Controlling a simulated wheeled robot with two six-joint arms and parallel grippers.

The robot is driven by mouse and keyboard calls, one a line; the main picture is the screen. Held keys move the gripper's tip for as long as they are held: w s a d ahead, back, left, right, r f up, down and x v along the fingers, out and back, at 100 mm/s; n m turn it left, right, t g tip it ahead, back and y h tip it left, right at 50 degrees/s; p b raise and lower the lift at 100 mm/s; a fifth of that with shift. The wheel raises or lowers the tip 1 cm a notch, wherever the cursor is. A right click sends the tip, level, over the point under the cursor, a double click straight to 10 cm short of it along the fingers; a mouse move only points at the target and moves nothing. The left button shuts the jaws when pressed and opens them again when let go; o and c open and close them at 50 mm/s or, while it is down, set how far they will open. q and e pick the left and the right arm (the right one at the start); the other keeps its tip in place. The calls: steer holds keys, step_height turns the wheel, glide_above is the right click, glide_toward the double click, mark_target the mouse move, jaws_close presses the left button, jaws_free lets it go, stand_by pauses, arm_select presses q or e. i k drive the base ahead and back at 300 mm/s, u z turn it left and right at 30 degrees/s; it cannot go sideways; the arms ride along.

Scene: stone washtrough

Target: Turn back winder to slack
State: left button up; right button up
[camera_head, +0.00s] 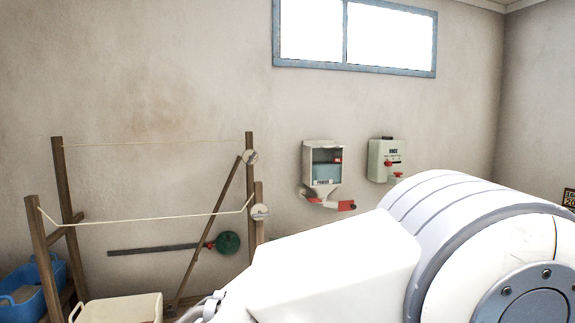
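A round green disc (228,243) with a red piece at its left side is at the right end of a long dark bar (155,249), low by the wall. It looks like the winder, but I cannot tell for certain. A front line (145,221) and a back line (150,143) run between wooden posts, with round pale discs (260,212) at their right ends. The back line looks nearly straight; the front one bends up at both ends. A white arm of mine fills the lower right. Neither gripper's fingers show.
A grey-white wall box (322,165) has a red-ended part below it. A second wall box (386,160) has red parts. A blue tub (30,290) and a cream container (118,309) stand lower left. A slanted wooden brace (207,230) crosses the bar.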

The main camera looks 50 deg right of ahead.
mark_target(250, 159)
steer(key=k, duration=0.6)
steer(key=z, duration=1.1)
steer(key=i, duration=0.35)
steer(key=u, duration=0.05)
